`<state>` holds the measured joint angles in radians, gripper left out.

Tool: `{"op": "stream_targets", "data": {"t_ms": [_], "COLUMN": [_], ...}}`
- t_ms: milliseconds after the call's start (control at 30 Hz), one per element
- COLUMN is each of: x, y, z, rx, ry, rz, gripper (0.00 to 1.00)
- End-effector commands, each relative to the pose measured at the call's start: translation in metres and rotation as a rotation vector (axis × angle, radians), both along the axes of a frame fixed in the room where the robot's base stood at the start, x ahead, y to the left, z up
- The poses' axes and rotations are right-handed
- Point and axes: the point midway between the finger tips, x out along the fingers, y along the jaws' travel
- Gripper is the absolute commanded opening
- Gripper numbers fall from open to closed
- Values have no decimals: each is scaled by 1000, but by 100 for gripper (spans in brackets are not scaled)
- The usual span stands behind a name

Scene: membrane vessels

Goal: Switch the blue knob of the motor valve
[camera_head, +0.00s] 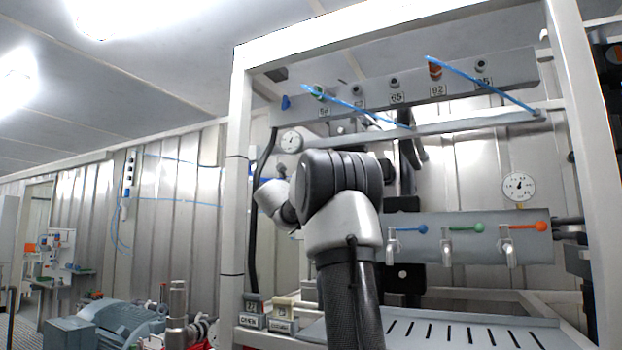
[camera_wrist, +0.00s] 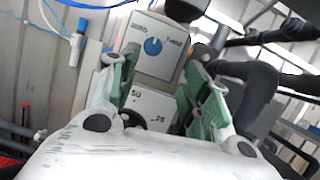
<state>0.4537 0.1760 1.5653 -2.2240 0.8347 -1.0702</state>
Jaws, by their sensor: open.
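The blue knob (camera_wrist: 153,46) is a round dial on the pale grey face of the motor valve box (camera_wrist: 155,68) in the wrist view. Worn lettering flanks the knob on its left and right. My gripper (camera_wrist: 163,78) is open, with a green-padded finger on each side and nothing between the pads. The knob shows beyond the gap between the fingertips, apart from them. In the head view my arm stands in the middle, and its gripper end cannot be made out. I cannot pick out the motor valve knob there.
In the head view, a panel (camera_head: 436,246) carries taps with blue (camera_head: 422,229), green (camera_head: 479,227) and orange (camera_head: 540,226) handles. A white frame post (camera_head: 238,180) stands left of my arm. In the wrist view, dark pipes (camera_wrist: 262,85) lie right and blue hoses (camera_wrist: 85,5) upper left.

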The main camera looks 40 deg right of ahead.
Motion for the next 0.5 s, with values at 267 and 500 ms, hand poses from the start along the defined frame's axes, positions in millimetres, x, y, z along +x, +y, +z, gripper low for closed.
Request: {"op": "stream_targets", "data": {"t_ms": [267,500], "x": [21,38], "y": [-16,-50], "z": [9,23], "rx": [-93,-91], "ry": [74,73], "rz": [-15,-15], "gripper": [48,48]}}
